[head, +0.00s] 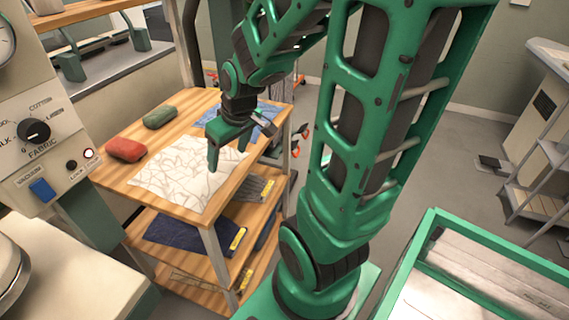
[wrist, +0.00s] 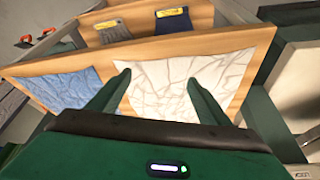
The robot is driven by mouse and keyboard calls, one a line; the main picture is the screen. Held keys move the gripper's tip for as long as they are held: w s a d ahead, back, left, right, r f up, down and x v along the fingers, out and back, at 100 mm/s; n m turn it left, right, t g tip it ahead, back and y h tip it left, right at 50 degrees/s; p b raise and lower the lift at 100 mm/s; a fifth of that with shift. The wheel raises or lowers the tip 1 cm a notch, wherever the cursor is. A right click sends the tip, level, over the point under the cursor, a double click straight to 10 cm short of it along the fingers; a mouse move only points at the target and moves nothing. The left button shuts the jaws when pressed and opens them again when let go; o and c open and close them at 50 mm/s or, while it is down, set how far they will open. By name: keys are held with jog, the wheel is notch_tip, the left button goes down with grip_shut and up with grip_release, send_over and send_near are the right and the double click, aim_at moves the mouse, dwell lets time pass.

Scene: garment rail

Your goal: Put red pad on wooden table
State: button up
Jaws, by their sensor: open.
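The red pad (head: 126,149) lies on the left edge of the wooden table (head: 193,101) in the head view, in front of a green pad (head: 160,117). My gripper (head: 228,150) is above the table, over a white patterned cloth (head: 188,178), to the right of the red pad and apart from it. In the wrist view my gripper (wrist: 160,80) has its two fingers spread with nothing between them, and the white cloth (wrist: 170,85) shows beyond them. The red pad is not in the wrist view.
A blue cloth (head: 228,118) lies at the table's back right. Folded garments, including a dark blue one (head: 185,232), are on the lower shelves. A control panel (head: 45,125) stands close on the left. A green-rimmed bin (head: 432,222) is at the lower right.

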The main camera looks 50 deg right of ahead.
jog(key=s+d+r+m+g, duration=0.1)
jog(key=s+r+m+g, duration=0.1)
jog(key=s, duration=0.7)
jog(key=s+d+r+m+g, duration=0.1)
jog(key=s+m, duration=0.3)
jog(key=s, duration=0.5)
jog(key=shift+d+r+g, duration=0.2)
jog(key=shift+r+g, duration=0.5)
jog(key=shift+r, duration=0.1)
